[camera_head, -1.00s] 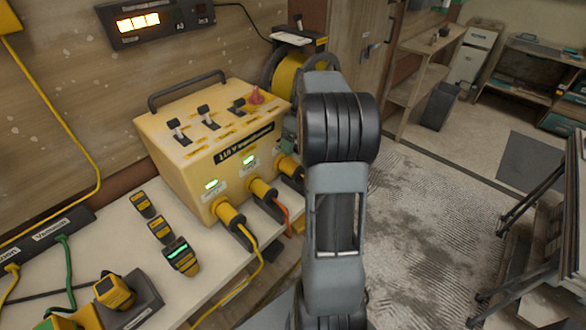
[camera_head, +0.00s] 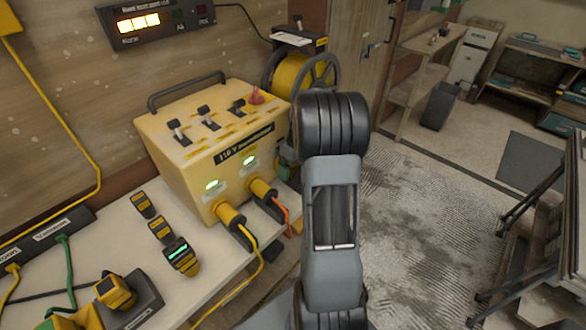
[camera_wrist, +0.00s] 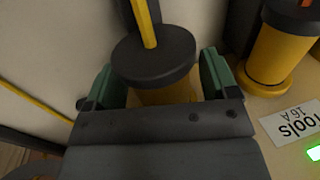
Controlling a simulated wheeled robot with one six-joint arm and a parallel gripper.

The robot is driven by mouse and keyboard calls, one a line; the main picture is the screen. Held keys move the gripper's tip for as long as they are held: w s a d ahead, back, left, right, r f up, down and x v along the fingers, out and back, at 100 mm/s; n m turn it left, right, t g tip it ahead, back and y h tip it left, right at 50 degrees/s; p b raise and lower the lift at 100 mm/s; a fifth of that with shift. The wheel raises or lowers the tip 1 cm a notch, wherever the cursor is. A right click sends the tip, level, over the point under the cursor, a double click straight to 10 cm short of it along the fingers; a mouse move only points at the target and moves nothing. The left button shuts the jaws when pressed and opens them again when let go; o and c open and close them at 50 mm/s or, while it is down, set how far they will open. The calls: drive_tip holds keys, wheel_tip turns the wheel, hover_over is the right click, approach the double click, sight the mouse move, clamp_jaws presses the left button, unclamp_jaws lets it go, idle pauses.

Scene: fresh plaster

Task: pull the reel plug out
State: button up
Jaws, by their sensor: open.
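The reel plug (camera_wrist: 155,65), yellow with a dark collar and a yellow cable, stands between the two green fingers of my gripper (camera_wrist: 165,85) in the wrist view. The fingers are open, one on each side of it; whether they touch it I cannot tell. Its lower part is hidden by my gripper. In the head view my arm hides this plug and most of my gripper. The yellow transformer box (camera_head: 185,150) shows two other plugs in its front: one with a yellow cable (camera_head: 230,215) and one with an orange cable (camera_head: 264,189), which also shows in the wrist view (camera_wrist: 280,50).
A yellow cable reel (camera_head: 290,75) stands behind the box. The bench (camera_head: 120,225) holds several small yellow-black devices (camera_head: 160,230) and a dark stand with a yellow tool (camera_head: 115,290). A dark metal frame (camera_head: 530,230) stands at the right. The floor between is open.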

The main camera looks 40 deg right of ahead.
drive_tip(key=c, duration=1.3)
drive_tip(key=shift+s+d+b, duration=0.2)
drive_tip(key=shift+s+d, duration=0.05)
drive_tip(key=shift+s, duration=0.95)
drive_tip(key=shift+s+d+b, duration=0.15)
drive_tip(key=shift+s+d, duration=0.05)
drive_tip(key=shift+s, duration=0.95)
drive_tip(key=o, duration=1.3)
drive_tip(key=v, duration=1.4)
